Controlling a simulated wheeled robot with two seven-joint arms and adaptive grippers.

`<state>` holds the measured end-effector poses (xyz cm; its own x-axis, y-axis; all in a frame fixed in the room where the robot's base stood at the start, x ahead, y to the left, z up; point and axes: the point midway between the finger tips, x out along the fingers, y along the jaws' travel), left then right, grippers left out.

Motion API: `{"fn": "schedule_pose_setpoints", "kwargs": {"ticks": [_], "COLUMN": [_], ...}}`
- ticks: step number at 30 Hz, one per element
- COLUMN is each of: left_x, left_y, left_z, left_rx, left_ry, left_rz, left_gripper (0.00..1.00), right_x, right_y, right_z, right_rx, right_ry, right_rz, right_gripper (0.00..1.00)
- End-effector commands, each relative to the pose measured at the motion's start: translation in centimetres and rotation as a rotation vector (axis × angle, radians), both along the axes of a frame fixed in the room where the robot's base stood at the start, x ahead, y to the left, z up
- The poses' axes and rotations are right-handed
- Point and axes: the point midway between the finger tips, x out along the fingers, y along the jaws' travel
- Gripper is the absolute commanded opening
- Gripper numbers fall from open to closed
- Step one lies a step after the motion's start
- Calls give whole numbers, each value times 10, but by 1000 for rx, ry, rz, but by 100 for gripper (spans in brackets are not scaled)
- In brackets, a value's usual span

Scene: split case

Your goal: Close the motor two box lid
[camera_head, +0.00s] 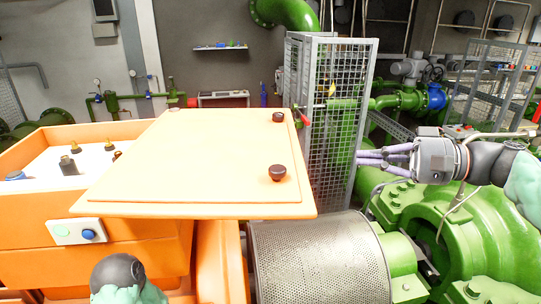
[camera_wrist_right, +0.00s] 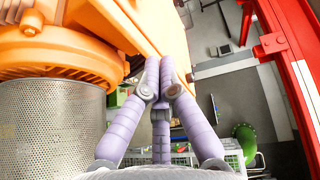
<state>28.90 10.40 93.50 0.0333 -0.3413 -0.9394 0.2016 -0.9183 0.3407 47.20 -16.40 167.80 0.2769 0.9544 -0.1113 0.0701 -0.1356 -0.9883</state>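The orange motor box (camera_head: 130,255) stands at the left of the head view. Its lid (camera_head: 205,150) is a flat orange panel with two dark knobs (camera_head: 278,172). It is tilted and swung out to the right, leaving the white interior (camera_head: 40,164) showing at left. My right gripper (camera_head: 360,157) is right of the lid's right edge, apart from it in the head view. In the right wrist view its purple fingers (camera_wrist_right: 161,66) come together at the tips with nothing between them, in front of an orange edge; contact cannot be told. Only part of my left arm shows, at bottom left.
A perforated metal cylinder (camera_head: 318,262) sits below the lid. A green pump housing (camera_head: 500,225) lies under my right arm. A mesh cage (camera_head: 335,105) stands behind the gripper. A red frame (camera_wrist_right: 283,60) is at the right in the wrist view.

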Motion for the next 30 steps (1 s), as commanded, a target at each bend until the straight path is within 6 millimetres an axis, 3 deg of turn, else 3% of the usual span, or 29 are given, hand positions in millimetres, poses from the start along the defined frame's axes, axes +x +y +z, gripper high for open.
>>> {"fn": "schedule_pose_setpoints", "kwargs": {"ticks": [5, 20, 30], "left_x": [-1, -1, -1], "left_y": [-1, 0, 0], "left_z": [3, 22, 29], "left_rx": [0, 0, 0], "left_ry": [1, 1, 1], "left_rz": [-3, -3, -3], "left_gripper": [64, 64, 64], "right_x": [3, 27, 9], "right_y": [13, 99, 127], "right_z": [0, -10, -16], "right_rx": [1, -1, -1], "right_ry": [-1, 2, 0], "right_rz": [2, 4, 0], "right_gripper": [0, 0, 0]}}
